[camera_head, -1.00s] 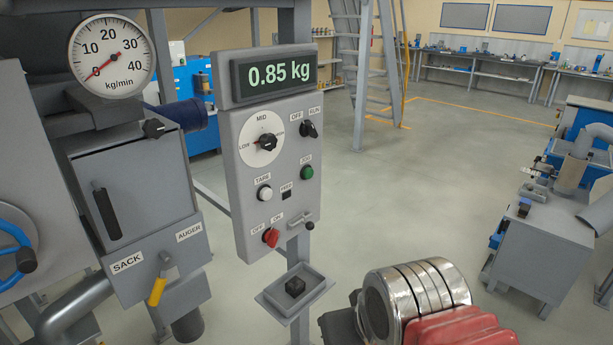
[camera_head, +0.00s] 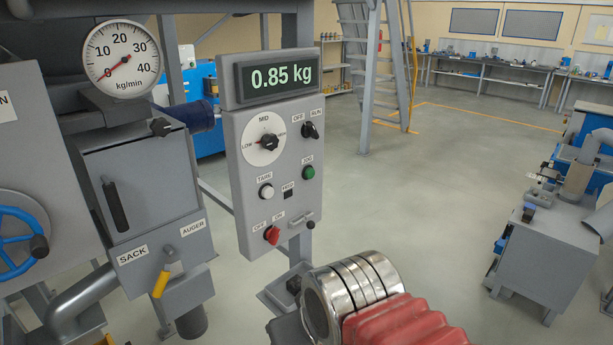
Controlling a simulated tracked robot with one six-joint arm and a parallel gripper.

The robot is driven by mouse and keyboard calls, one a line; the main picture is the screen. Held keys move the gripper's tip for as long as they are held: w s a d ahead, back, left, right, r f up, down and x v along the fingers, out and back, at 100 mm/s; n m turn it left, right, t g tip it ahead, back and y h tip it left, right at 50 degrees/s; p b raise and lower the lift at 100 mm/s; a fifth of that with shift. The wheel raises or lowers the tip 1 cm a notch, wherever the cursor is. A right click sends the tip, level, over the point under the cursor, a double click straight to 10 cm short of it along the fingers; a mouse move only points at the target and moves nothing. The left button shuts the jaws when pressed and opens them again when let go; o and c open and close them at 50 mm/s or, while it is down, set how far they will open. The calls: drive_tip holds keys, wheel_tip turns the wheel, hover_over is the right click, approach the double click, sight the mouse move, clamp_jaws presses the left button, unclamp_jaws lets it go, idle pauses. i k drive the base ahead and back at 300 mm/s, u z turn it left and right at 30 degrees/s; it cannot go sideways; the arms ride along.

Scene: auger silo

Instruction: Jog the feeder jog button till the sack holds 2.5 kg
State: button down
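The feeder jog button is the green round button (camera_head: 308,172) under a JOG label, on the right side of the grey control panel (camera_head: 246,215). Nothing touches it. The display (camera_head: 278,76) above reads 0.85 kg. The sack itself does not show; only a SACK label (camera_head: 132,255) is on the grey feeder housing at left. My arm, with chrome rings and red bellows, reaches in at the bottom centre, below and right of the panel. My gripper's fingers are not visible.
The kg/min dial (camera_head: 124,57) has its needle near 0. The panel also carries a selector dial (camera_head: 268,141), a black OFF/RUN knob (camera_head: 310,131), a white TARE button (camera_head: 266,191) and a red OFF/ON knob (camera_head: 272,235). A yellow-handled lever (camera_head: 161,283) hangs at left.

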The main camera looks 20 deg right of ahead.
sight(309, 174)
drive_tip(key=u, duration=0.05)
drive_tip(key=i, duration=1)
drive_tip(key=z, duration=0.05)
